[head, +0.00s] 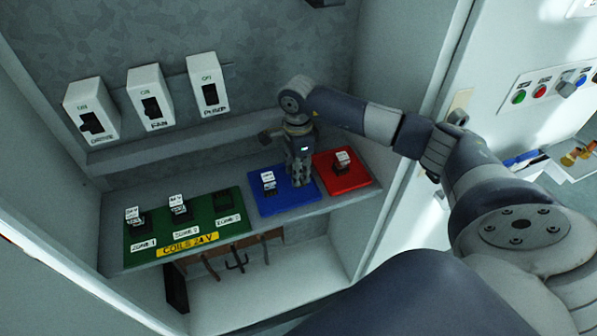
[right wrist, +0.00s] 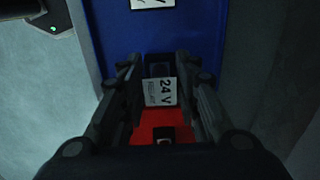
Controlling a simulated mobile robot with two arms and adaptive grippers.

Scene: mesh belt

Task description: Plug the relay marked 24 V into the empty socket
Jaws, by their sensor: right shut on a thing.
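The relay marked 24 V (right wrist: 162,92), with a white label, is between the fingers of my right gripper (right wrist: 160,75) in the right wrist view. The right gripper (head: 299,178) is shut on it and points down over the right part of the blue tray (head: 263,207). In the head view the fingers hide the held relay, and I cannot tell whether it touches the tray. The green panel (head: 205,237), marked COILS 24 V, has relays at ZONE 1 (head: 133,217) and ZONE 2 (head: 179,207). The third socket (head: 227,200) is empty. My left gripper is not in view.
Another relay (head: 268,181) stands on the blue tray, and one (head: 342,160) on the red tray (head: 352,180). Three switch boxes, including PUMP (head: 208,92), hang above the shelf. The cabinet side wall (head: 400,90) rises right of the trays.

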